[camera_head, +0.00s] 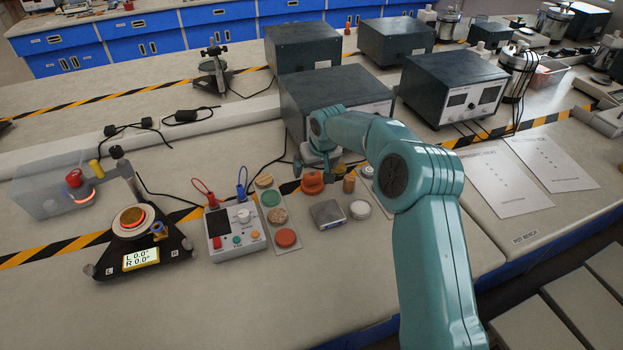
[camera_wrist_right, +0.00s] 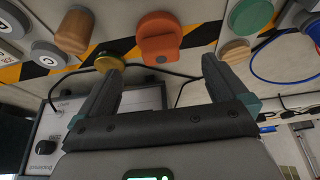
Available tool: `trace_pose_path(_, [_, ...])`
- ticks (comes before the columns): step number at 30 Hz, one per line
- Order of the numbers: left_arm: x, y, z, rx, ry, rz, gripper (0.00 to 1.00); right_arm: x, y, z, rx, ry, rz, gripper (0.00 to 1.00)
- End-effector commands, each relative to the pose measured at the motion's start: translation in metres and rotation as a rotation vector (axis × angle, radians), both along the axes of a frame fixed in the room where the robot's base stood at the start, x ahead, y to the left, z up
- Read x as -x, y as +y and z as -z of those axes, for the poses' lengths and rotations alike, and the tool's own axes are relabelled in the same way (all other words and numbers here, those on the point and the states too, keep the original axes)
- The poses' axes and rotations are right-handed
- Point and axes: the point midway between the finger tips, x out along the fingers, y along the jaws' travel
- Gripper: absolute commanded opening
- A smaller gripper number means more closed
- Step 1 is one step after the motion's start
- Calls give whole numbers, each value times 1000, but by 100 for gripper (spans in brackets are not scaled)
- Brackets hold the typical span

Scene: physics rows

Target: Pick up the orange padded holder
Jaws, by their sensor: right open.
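The orange padded holder (camera_head: 313,183), a round orange piece with a flat block at one side, rests on the bench behind the small silver scale. My right gripper (camera_head: 317,167) is just behind and above it, its jaws partly hidden by my own wrist. In the right wrist view, the holder (camera_wrist_right: 160,40) shows upright and whole, beyond the open fingertips. My right gripper (camera_wrist_right: 158,66) is open and empty, with one finger to each side of the holder's line. The fingers appear apart from it. My left gripper is not in view.
A wooden cylinder (camera_head: 349,184) stands close to the right of the holder. A tray of coloured pads (camera_head: 293,249) lies to the left, and a silver scale (camera_head: 327,214) in front. A dark instrument box (camera_head: 300,88) stands behind.

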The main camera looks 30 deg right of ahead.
Motion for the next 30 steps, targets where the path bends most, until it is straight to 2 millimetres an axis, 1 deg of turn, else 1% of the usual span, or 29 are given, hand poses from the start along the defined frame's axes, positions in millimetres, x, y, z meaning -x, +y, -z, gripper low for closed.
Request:
trace_pose_path(1, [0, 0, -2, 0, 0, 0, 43, -3, -1, 7, 0, 2, 0, 100])
trace_pose_path(3, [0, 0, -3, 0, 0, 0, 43, -6, -1, 14, 0, 1, 0, 100])
trace_pose_path(8, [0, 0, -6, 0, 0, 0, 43, -12, -1, 24, 0, 1, 0, 100])
trace_pose_path(12, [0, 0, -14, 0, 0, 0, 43, -21, -3, 45, -1, 3, 1, 100])
trace_pose_path(15, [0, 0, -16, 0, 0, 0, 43, -27, -5, 59, -1, 1, 1, 100])
trace_pose_path(18, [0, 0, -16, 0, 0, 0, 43, -31, -5, 65, 0, 0, 0, 100])
trace_pose_path(24, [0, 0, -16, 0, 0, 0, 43, -31, -5, 66, 0, -1, 0, 100])
trace_pose_path(25, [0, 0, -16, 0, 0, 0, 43, -31, -5, 66, 0, -1, 0, 97])
trace_pose_path(26, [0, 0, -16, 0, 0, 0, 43, -31, -5, 66, 0, -1, 0, 87])
trace_pose_path(27, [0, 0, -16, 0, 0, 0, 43, -31, -5, 66, 0, -1, 0, 74])
trace_pose_path(29, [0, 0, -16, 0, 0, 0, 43, -31, -5, 66, 0, -1, 0, 54])
trace_pose_path(30, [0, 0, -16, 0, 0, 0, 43, -31, -5, 66, 0, -1, 0, 41])
